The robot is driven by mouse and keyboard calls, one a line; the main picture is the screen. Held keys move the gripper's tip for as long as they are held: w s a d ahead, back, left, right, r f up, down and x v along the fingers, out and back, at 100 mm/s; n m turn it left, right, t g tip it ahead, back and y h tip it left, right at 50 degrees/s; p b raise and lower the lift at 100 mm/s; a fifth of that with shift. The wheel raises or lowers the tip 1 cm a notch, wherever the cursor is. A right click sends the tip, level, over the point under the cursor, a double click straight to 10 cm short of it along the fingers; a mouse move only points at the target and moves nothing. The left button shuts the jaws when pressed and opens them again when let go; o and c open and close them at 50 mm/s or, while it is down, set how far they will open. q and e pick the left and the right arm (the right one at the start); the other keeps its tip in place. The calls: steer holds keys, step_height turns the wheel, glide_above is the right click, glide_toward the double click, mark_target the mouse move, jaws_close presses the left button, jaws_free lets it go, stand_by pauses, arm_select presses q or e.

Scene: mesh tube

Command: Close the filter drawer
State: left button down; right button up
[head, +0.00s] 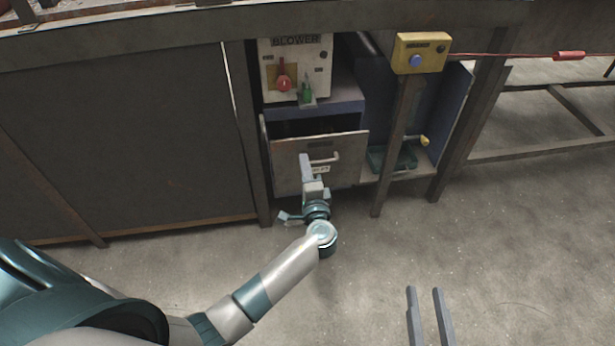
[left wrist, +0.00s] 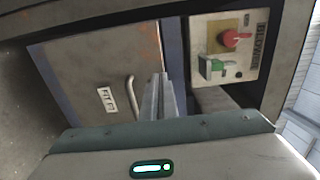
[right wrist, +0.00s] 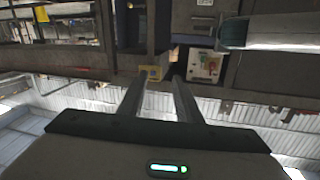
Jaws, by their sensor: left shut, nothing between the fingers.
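The filter drawer (head: 288,165) has a grey metal front with a handle (head: 325,158) and a small label. It stands pulled out under the blower panel, with a dark opening showing behind its top edge. In the left wrist view the drawer front (left wrist: 85,70) fills the left, with its handle (left wrist: 130,92) beside my fingers. My left gripper (head: 305,157) is shut and empty in front of the drawer face, left of the handle; its fingertips (left wrist: 162,78) look close, but I cannot tell whether they touch. My right gripper (head: 424,290) is open and empty, low over the floor, away from the drawer.
The blower panel (head: 312,62) with a red knob and green switch sits above the drawer. A yellow box (head: 420,55) with a blue button tops a post (head: 392,150) to the right. Bench legs flank the drawer. The floor (head: 500,240) in front is clear.

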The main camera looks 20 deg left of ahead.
mark_target(300, 142)
arm_select(q)
steer(key=x, duration=0.4)
steer(key=shift+w+a, duration=0.1)
steer(key=shift+w, duration=0.05)
steer(key=shift+x, duration=0.75)
arm_select(e)
steer(key=shift+s+a+r+t, duration=0.15)
steer(key=shift+r+t, duration=0.15)
steer(key=shift+r, duration=0.2)
steer(key=shift+s+a+r+t, duration=0.15)
steer(key=shift+r+t, duration=0.15)
steer(key=shift+r, duration=0.2)
steer(key=shift+w+f, duration=0.1)
steer(key=shift+w, duration=0.05)
